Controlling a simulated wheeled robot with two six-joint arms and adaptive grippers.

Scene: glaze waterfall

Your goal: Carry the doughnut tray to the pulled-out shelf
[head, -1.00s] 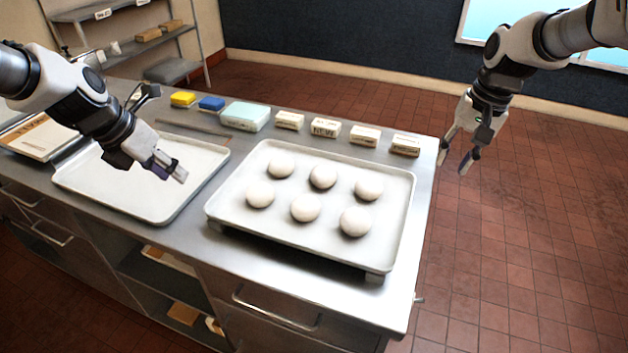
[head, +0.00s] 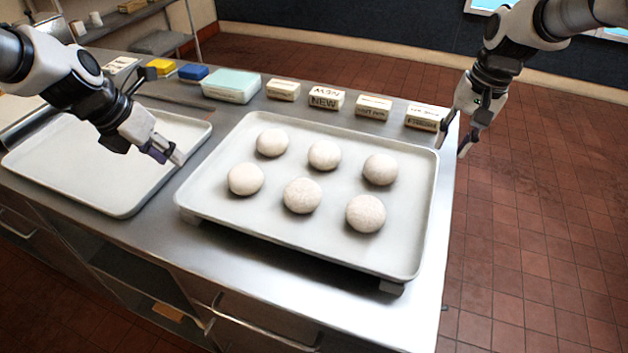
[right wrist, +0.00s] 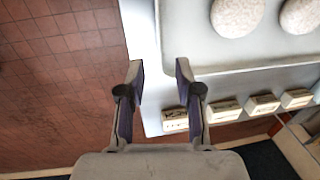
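The doughnut tray (head: 260,226) is a pale shallow tray holding several round white doughnuts (head: 302,195). It rests on low supports on the steel counter. My left gripper (head: 170,156) hangs above the gap between this tray and an empty tray, left of the doughnut tray; whether its fingers are parted is unclear. My right gripper (head: 463,146) is open and empty beside the tray's right end, at the counter's edge. In the right wrist view, its two fingers (right wrist: 158,75) are apart and the tray's rim (right wrist: 235,71) lies to their right. I cannot make out a pulled-out shelf.
An empty tray (head: 90,165) lies on the left of the counter. Labelled blocks (head: 326,99), a pale green box (head: 231,86), and blue (head: 193,72) and yellow (head: 160,67) blocks line the back. The tiled floor (head: 530,230) at right is clear.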

